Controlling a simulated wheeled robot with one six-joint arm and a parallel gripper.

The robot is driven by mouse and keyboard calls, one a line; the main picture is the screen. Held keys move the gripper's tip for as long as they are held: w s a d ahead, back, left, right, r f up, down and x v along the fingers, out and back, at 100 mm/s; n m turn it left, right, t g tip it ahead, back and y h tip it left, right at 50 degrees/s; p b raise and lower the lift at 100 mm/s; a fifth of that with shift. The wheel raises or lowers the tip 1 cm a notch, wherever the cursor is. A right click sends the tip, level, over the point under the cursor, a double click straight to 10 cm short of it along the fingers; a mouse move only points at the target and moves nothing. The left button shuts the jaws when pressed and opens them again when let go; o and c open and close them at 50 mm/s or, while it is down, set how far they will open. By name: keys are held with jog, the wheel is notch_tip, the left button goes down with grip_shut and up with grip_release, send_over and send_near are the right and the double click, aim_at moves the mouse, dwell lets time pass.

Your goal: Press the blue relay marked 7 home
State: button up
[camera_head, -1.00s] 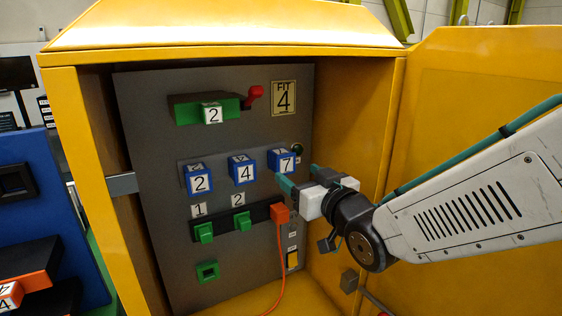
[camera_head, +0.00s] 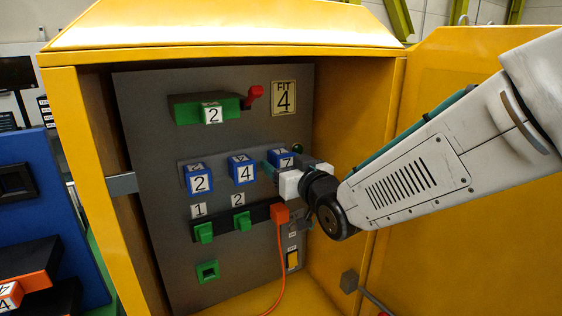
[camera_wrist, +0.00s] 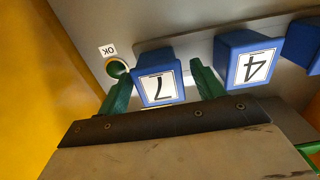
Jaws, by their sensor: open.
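The blue relay marked 7 (camera_head: 285,156) is at the right end of a row of three blue relays on the grey panel. It shows upside down in the wrist view (camera_wrist: 158,77). My gripper (camera_head: 272,164) is open, its green fingers on either side of the relay marked 7. In the wrist view the fingertips (camera_wrist: 160,78) stand left and right of the relay, with a small gap on the right. Whether the left finger touches it I cannot tell. The relays marked 4 (camera_head: 242,169) and 2 (camera_head: 197,178) sit to its left.
A small round fitting by an OK label (camera_wrist: 117,67) is close to the left finger in the wrist view. Below the relays is a black strip with green plugs (camera_head: 203,232) and an orange plug (camera_head: 279,213) with a cable. The yellow cabinet wall (camera_head: 338,120) is close at right.

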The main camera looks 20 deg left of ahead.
jog(key=shift+c, duration=0.4)
jog(key=c, duration=0.9)
jog(key=shift+c, duration=0.2)
jog(key=shift+w+a, duration=0.1)
jog(key=shift+w, duration=0.05)
jog(key=o, duration=1.1)
jog(key=v, duration=0.7)
jog(key=shift+s+d, duration=0.25)
jog(key=shift+s, duration=0.05)
